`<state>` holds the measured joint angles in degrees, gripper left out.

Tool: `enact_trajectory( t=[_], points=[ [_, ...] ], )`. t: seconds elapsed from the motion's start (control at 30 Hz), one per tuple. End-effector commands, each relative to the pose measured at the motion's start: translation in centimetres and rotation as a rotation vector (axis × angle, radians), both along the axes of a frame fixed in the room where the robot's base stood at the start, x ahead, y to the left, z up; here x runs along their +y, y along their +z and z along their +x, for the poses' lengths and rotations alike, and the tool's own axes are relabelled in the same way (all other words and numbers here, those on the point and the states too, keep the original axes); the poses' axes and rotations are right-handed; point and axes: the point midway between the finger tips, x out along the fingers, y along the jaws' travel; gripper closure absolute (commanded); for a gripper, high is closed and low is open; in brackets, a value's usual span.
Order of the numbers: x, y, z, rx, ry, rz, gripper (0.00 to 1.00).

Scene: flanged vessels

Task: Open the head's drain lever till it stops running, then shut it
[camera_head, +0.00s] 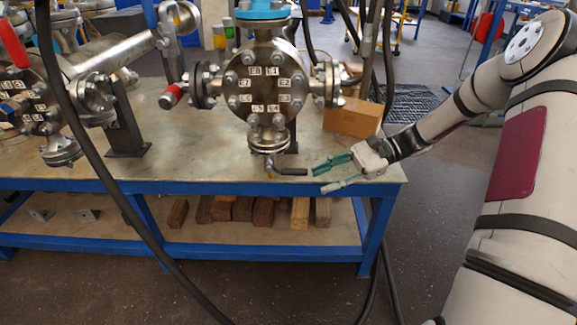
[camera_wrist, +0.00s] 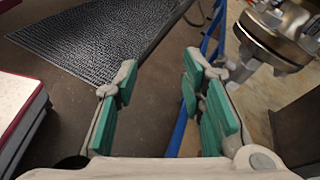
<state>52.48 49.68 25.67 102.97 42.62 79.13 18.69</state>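The flanged head (camera_head: 262,80) stands upright over the bench, its round plate stamped with bolt marks such as E8 and E1. Below it hangs a small bottom flange with a drain valve (camera_head: 270,160). The drain lever (camera_head: 292,171) is dark and points right, roughly level. My gripper (camera_head: 328,176) has green pads, spread apart with nothing between them, just right of the lever's tip and apart from it. In the wrist view my gripper (camera_wrist: 160,98) is also open and empty. A metal flange (camera_wrist: 285,35) shows at its upper right. I cannot make out any flow from the drain.
The bench (camera_head: 215,165) has a blue frame. A cardboard box (camera_head: 352,117) stands behind my gripper. A black hose (camera_head: 100,175) crosses in front at the left. Wooden blocks (camera_head: 240,209) lie on the lower shelf. A dark mat (camera_wrist: 95,38) lies on the floor.

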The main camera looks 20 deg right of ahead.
Motion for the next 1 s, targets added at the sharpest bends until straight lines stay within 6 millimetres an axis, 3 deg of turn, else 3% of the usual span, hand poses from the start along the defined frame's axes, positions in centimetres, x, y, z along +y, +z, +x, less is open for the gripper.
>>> enact_trajectory(
  t=[0.23,0.47,0.67,1.0],
  points=[
    [-4.7,-2.4,3.0,0.046,-0.224,0.227,0.63],
    [-6.0,-3.2,3.8,0.056,-0.295,0.299,0.63],
    [-4.1,-3.3,4.4,0.057,-0.295,0.3,0.63],
    [2.2,-3.3,6.4,0.057,-0.292,0.298,0.63]
  ],
)
